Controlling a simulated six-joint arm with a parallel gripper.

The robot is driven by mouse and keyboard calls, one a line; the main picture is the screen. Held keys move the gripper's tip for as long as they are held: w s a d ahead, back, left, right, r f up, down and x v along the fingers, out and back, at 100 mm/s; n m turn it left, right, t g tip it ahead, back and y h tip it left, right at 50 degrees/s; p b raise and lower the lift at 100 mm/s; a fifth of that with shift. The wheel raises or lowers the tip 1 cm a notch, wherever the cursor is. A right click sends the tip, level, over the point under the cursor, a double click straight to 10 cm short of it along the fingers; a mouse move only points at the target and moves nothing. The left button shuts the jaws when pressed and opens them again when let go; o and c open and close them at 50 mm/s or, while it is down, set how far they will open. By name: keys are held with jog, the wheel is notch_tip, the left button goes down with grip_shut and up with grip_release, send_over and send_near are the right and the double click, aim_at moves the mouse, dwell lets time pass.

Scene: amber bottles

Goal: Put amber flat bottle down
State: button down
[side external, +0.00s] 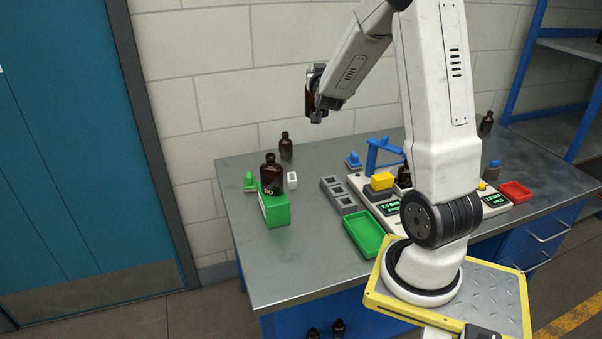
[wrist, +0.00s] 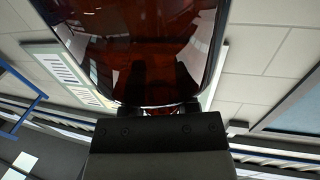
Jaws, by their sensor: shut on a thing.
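My gripper (side external: 316,92) is raised high above the table, near the wall, in the side external view. It is shut on the amber flat bottle (side external: 311,97), which is small and partly hidden by the gripper there. In the wrist view, the bottle (wrist: 140,45) fills the upper middle as dark red-brown glass, held at the fingertips (wrist: 160,105). The bottle is well clear of the table (side external: 300,255) and touches nothing but my gripper.
An amber bottle (side external: 271,173) stands on a green box (side external: 275,209); another (side external: 286,145) stands behind it. A green tray (side external: 366,235), grey holders (side external: 340,196), a blue stand (side external: 384,155) and a red tray (side external: 515,192) are on the table. Bare metal shows at the front left.

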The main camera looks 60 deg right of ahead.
jog(key=s+d+f+m+g+h, duration=0.3)
jog(key=s+d+f+m+g, duration=0.25)
jog(key=g, duration=0.45)
notch_tip(320, 180, down, 10)
jog(key=s+a, duration=0.1)
jog(key=shift+f+m, duration=0.15)
jog(key=shift+m, duration=0.3)
jog(key=w+d+f, duration=0.9)
jog(key=shift+d+f, duration=0.25)
jog(key=shift+d, duration=0.15)
jog(key=shift+w+f, duration=0.1)
jog(key=shift+w, duration=0.1)
